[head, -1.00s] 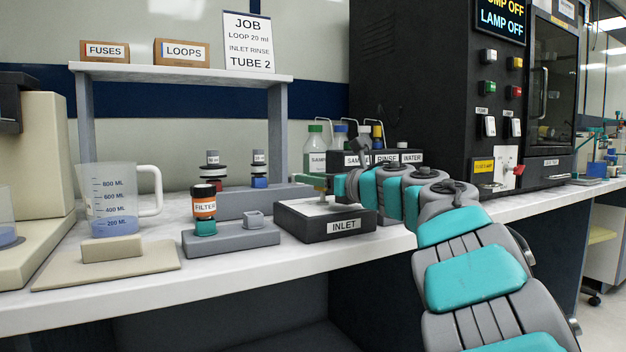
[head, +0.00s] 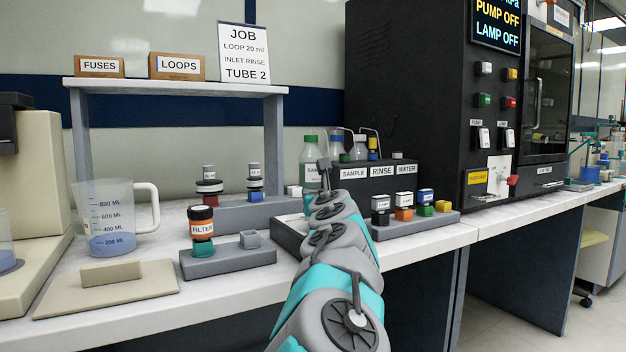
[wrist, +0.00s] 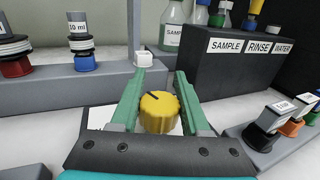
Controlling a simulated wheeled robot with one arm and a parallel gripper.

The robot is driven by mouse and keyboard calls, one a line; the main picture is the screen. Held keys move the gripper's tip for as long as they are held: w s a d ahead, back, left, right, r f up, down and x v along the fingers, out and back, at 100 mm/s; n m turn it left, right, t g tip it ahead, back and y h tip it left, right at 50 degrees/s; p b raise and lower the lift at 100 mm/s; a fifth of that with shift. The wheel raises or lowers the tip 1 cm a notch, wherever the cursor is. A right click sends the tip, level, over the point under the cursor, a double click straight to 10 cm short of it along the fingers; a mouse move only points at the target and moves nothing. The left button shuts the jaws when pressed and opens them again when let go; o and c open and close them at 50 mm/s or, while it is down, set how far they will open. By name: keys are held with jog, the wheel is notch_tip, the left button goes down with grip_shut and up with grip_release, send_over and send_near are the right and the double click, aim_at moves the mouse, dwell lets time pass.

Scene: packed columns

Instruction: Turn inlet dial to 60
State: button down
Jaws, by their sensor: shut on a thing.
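The inlet dial (wrist: 160,114) is a yellow ribbed knob, seen in the wrist view between the two green fingers of my gripper (wrist: 161,82). The fingers are closed on its sides. A dark pointer mark on its top points up and to the left in the wrist view. The scale around the dial is mostly hidden, so I cannot read the setting. In the head view my arm covers the dial and most of the dark inlet box (head: 288,238), including its label.
The filter block (head: 228,262) stands left of the inlet box. A rack of small coloured parts (head: 415,224) stands close on the right. Behind are the bottle holder (head: 350,184) and a grey stand with syringe-like parts (head: 235,217). The bench front is at the arm.

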jog(key=shift+d+r+m+t+h+p, duration=0.2)
jog(key=shift+m+h+p, duration=0.7)
jog(key=shift+p, duration=1)
jog(key=shift+d+r+m+t+h+p, duration=0.15)
jog(key=shift+m+h+p, duration=0.35)
jog(key=shift+h+p, duration=1.1)
jog(key=m+h+p, duration=0.1)
jog(key=p, duration=0.1)
jog(key=h+p, duration=0.1)
jog(key=p, duration=0.1)
jog(key=shift+d+f+m, duration=0.15)
jog(key=shift+d+m, duration=0.1)
jog(key=shift+m, duration=0.15)
jog(key=shift+d+f+h+p, duration=0.1)
jog(key=shift+h+p, duration=0.3)
jog(key=shift+p, duration=0.05)
jog(key=shift+c, duration=1.9)
grip_release()
jog(key=shift+s+a+f, duration=0.1)
jog(key=shift+s+a, duration=0.1)
jog(key=shift+s, duration=0.1)
jog(key=shift+s+a+b, duration=0.15)
jog(key=shift+s+a, duration=0.05)
jog(key=shift+s, duration=0.95)
jog(key=shift+s+a+b, duration=0.15)
jog(key=shift+s+b, duration=0.05)
jog(key=shift+s, duration=1)
jog(key=shift+s+a+b, duration=0.15)
jog(key=shift+s+a, duration=0.05)
jog(key=shift+s, duration=0.95)
